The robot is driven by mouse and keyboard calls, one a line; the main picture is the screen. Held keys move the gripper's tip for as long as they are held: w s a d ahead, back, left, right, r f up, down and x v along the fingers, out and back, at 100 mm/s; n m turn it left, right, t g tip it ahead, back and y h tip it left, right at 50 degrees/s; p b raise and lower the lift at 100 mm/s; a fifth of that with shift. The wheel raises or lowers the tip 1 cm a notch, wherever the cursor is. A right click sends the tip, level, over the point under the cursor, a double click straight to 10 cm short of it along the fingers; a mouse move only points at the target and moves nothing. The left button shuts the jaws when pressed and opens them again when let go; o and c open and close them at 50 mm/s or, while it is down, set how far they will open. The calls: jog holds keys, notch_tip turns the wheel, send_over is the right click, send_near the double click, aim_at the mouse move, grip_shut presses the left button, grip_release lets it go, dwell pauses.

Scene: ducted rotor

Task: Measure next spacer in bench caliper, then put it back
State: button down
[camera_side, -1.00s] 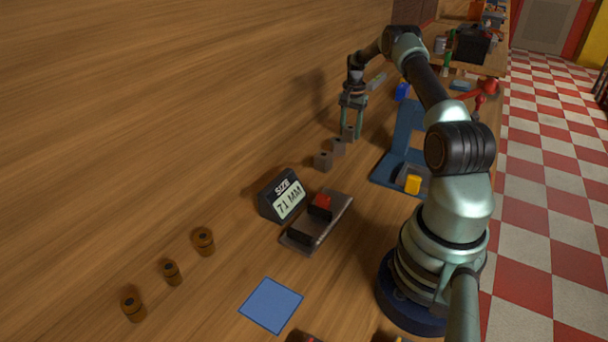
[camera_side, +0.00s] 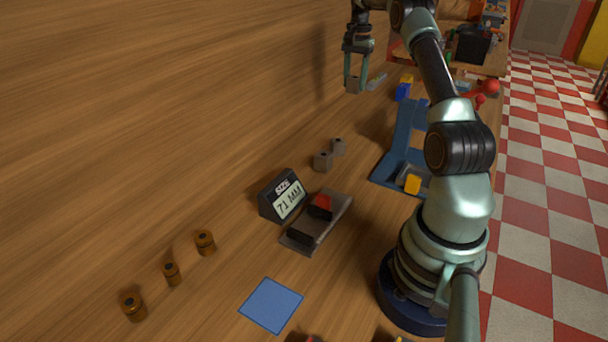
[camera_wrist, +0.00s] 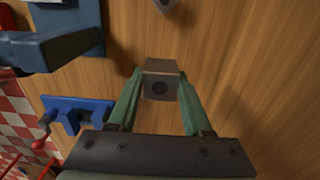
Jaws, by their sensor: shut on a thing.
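My gripper (camera_side: 354,80) is shut on a grey block-shaped spacer (camera_wrist: 160,86) with a dark round hole. It holds the spacer up in the air at the back of the bench, well away from the caliper. Two similar grey spacers (camera_side: 323,161) (camera_side: 338,146) stand on the wood behind the caliper. The bench caliper (camera_side: 326,226) has a dark fixed jaw and a red-topped sliding jaw (camera_side: 321,204), with nothing visible between them. Its display (camera_side: 285,197) reads "SIZE 71 MM".
Several brown cylindrical pieces (camera_side: 205,242) stand in a row at the front left. A blue square (camera_side: 271,305) lies at the front. A blue stand (camera_side: 401,150) with a yellow block (camera_side: 412,184) is right of the grey spacers. Open wood lies at the left.

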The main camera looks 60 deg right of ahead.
aim_at(353, 78)
notch_tip(353, 78, up, 2)
jog(key=shift+r, duration=0.55)
jog(key=shift+w+a+r, duration=0.1)
jog(key=shift+w+a, duration=0.15)
jog(key=shift+a, duration=0.1)
jog(key=w+a+f, duration=0.2)
jog(key=a, duration=1)
jog(key=w+a+f, duration=0.2)
jog(key=a, duration=0.9)
jog(key=s+a+f, duration=0.4)
jog(key=s+a, duration=0.2)
jog(key=a, duration=0.2)
jog(key=s+a+f, duration=0.3)
jog(key=s+a, duration=0.4)
jog(key=a, duration=0.2)
jog(key=shift+s+a+f, duration=0.25)
jog(key=shift+f, duration=0.1)
jog(key=shift+f, duration=0.1)
